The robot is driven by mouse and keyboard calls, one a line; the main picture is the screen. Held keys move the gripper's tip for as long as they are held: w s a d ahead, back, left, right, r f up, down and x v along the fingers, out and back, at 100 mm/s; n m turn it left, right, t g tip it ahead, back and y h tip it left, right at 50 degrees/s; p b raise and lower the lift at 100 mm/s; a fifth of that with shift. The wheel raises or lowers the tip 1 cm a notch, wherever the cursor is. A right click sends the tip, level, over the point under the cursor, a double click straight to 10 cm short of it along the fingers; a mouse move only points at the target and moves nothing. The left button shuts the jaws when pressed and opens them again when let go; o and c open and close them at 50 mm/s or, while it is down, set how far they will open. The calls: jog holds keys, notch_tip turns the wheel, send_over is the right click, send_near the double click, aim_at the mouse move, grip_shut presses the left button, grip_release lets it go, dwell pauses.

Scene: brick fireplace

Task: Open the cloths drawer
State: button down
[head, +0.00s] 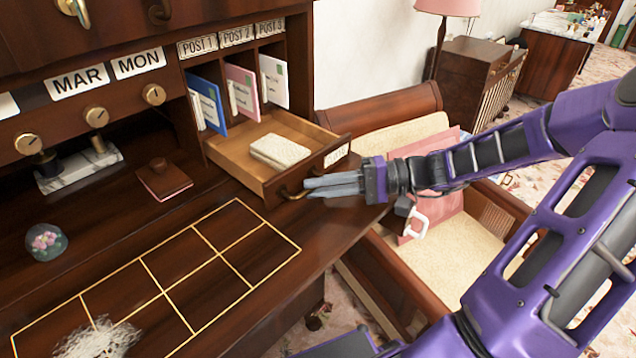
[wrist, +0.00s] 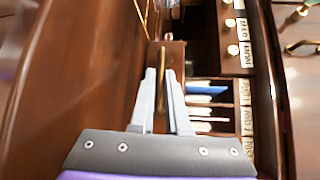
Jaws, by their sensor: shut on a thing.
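The cloths drawer (head: 262,158) is a small wooden drawer under the POST slots of the desk, and it stands pulled out. A folded cream cloth (head: 279,151) lies inside it. A pale label (head: 336,156) is on its front. My gripper (head: 306,190) is at the drawer front, with its fingers shut on the brass handle (head: 288,194). In the wrist view my gripper (wrist: 163,88) points at the drawer front, and the brass handle (wrist: 161,90) shows between the fingers. The fingers hide part of the handle.
Blue, pink and white envelopes (head: 241,92) stand in the slots above. The desk top has a gold-lined grid (head: 190,265), a glass paperweight (head: 46,241) and a wooden block (head: 163,180). A padded seat (head: 470,245) stands beyond the desk, below my arm.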

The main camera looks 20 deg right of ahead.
jog(key=c, duration=0.9)
grip_release()
jog(key=v, duration=1.7)
jog(key=shift+s+d+p, duration=0.1)
jog(key=shift+d+p, duration=0.15)
jog(key=shift+p, duration=0.1)
